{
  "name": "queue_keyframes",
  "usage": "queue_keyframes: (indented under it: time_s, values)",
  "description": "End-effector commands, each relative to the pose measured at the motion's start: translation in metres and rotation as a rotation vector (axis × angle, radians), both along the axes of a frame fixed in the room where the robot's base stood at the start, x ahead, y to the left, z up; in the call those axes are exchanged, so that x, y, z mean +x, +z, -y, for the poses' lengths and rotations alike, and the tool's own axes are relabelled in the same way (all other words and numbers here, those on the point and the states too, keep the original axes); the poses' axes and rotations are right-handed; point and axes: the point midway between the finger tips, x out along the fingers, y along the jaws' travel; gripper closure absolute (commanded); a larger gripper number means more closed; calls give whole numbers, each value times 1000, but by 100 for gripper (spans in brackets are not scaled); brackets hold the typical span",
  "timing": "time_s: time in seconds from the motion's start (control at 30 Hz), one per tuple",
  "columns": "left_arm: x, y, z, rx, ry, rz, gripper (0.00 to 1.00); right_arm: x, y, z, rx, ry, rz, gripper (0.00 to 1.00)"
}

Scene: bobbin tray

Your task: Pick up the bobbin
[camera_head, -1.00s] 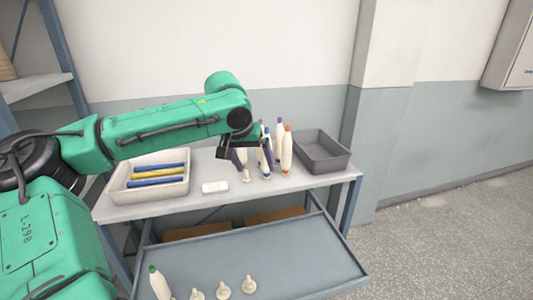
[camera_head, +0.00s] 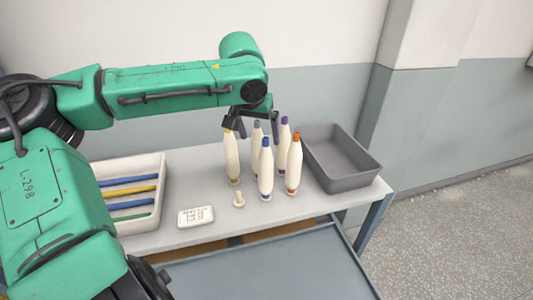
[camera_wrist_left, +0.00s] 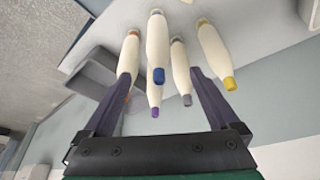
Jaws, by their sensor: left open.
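Several cream bobbins stand upright in a cluster on the table: yellow-tipped (camera_head: 232,160), grey-tipped (camera_head: 257,147), blue-tipped (camera_head: 266,172), purple-tipped (camera_head: 283,140) and orange-tipped (camera_head: 294,167). My left gripper (camera_head: 258,124) is open and empty at the height of the bobbin tops, at the back of the cluster. In the left wrist view its fingers (camera_wrist_left: 162,82) spread on either side of the blue-tipped (camera_wrist_left: 157,45), purple-tipped (camera_wrist_left: 154,93) and grey-tipped (camera_wrist_left: 181,70) bobbins. The yellow-tipped bobbin (camera_wrist_left: 213,52) is outside the right finger. The left finger partly covers the orange-tipped one (camera_wrist_left: 129,55). My right gripper is out of view.
A grey empty bin (camera_head: 341,160) stands right of the bobbins. A white tray (camera_head: 161,180) with blue, yellow and green rods is on the left. A white labelled card (camera_head: 196,217) and a small cream peg (camera_head: 239,199) lie in front. A grey shelf (camera_head: 270,268) is below.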

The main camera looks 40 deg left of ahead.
Motion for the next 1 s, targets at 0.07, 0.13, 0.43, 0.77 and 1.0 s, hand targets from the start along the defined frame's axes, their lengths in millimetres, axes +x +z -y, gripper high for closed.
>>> queue_keyframes:
  time_s: [0.07,0.13,0.43,0.77,1.0]
  values:
    - [2,-6,-1,0,0,-3,6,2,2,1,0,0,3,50]
    - [6,-19,-3,-1,0,-6,6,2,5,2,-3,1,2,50]
    - [30,-82,-13,1,0,-6,6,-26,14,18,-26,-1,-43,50]
    - [49,-125,-22,2,1,-6,6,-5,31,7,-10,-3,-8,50]
    - [54,-133,-23,0,-1,1,6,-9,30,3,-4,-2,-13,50]
